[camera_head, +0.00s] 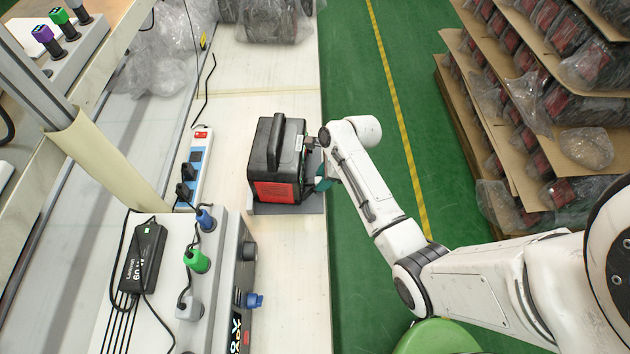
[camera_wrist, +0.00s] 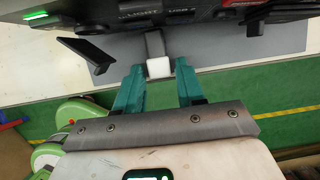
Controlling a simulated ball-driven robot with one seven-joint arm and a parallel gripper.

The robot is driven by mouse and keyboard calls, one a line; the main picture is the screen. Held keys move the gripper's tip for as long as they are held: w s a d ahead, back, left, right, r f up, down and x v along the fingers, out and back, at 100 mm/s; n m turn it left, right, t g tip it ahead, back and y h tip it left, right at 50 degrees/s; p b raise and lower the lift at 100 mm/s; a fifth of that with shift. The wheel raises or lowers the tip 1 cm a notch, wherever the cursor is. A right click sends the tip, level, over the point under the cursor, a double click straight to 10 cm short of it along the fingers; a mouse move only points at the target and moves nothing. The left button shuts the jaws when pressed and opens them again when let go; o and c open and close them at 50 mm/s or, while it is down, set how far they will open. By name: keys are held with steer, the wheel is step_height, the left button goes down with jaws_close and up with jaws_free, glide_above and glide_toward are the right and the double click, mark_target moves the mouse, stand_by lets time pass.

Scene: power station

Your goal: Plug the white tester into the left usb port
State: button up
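The black and red power station (camera_head: 262,160) stands on the bench, and its panel runs along the top of the wrist view (camera_wrist: 215,22). The white tester (camera_wrist: 158,68) sticks out from that panel below the "LIGHT" and "USB A" lettering and appears to be seated in it. The port itself is hidden, so I cannot tell which one it is. My gripper (camera_wrist: 160,68) has its teal fingers on either side of the tester with a visible gap at each side. It is open. In the head view my gripper (camera_head: 321,184) is at the station's right side, partly hidden.
A dark angled piece (camera_wrist: 86,52) juts out left of my fingers. A power strip (camera_head: 196,160) and a box with coloured plugs (camera_head: 225,265) lie left of the station. The green floor (camera_head: 365,100) is clear on the right, up to shelves (camera_head: 540,100) of wrapped goods.

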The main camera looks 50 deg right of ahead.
jaws_close()
steer(key=shift+d+r, duration=0.1)
step_height(320, 180, up, 6)
steer(key=r, duration=0.1)
steer(key=s+d+b, duration=0.3)
steer(key=s+d, duration=0.9)
steer(key=s, duration=0.3)
steer(key=shift+s, duration=0.4)
steer(key=shift+w+f, duration=0.1)
